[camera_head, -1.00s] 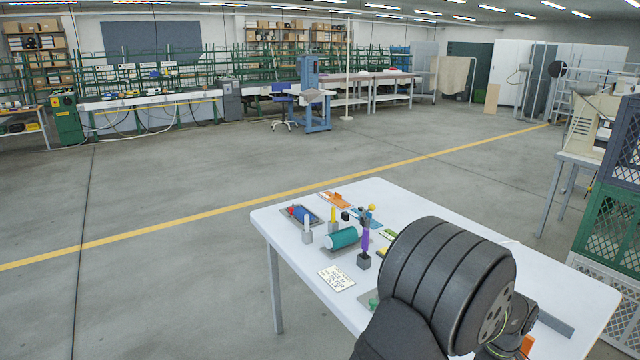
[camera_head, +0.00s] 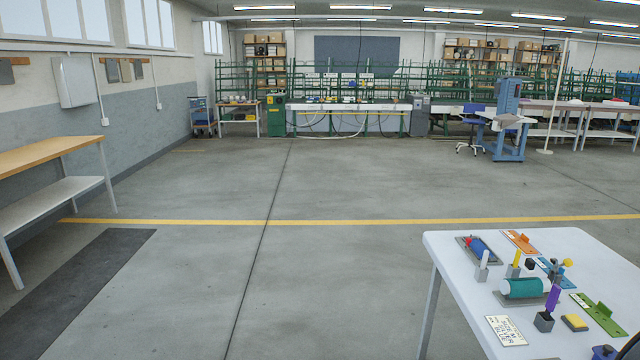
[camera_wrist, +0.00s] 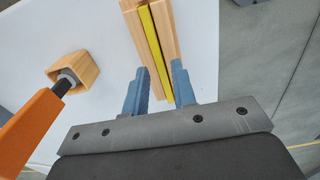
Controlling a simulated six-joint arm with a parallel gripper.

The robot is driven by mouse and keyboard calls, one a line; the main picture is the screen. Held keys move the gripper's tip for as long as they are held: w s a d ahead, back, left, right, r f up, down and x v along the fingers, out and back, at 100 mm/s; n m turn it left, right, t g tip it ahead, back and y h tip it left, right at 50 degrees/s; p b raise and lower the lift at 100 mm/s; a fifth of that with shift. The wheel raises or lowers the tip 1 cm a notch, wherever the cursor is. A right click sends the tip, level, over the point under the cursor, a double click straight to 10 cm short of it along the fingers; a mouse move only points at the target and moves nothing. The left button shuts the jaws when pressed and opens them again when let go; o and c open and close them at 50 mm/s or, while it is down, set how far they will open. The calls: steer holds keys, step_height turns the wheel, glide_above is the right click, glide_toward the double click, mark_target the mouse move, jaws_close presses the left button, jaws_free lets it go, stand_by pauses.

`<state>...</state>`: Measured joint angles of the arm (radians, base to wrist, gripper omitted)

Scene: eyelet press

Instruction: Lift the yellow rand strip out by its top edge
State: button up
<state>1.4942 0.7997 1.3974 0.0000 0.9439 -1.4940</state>
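The yellow rand strip (camera_wrist: 153,45) shows in the wrist view as a narrow yellow band between two light wooden bars (camera_wrist: 134,22). Its near end runs down between my fingers. My gripper (camera_wrist: 159,70) is open, with one blue finger on each side of the strip. The fingers look apart from the strip; their height relative to its top edge cannot be told. In the head view, neither the wooden bars nor my gripper shows.
A wooden block (camera_wrist: 75,75) with an orange-handled tool (camera_wrist: 30,130) stands left in the wrist view. In the head view, the white table (camera_head: 455,270) carries a teal roll (camera_head: 526,288), a purple-handled item (camera_head: 552,299) and a white card (camera_head: 506,330). Open floor lies left.

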steer(key=shift+f, duration=0.45)
stand_by(0.4)
jaws_close()
steer(key=shift+r, duration=0.15)
steer(key=shift+r, duration=2.85)
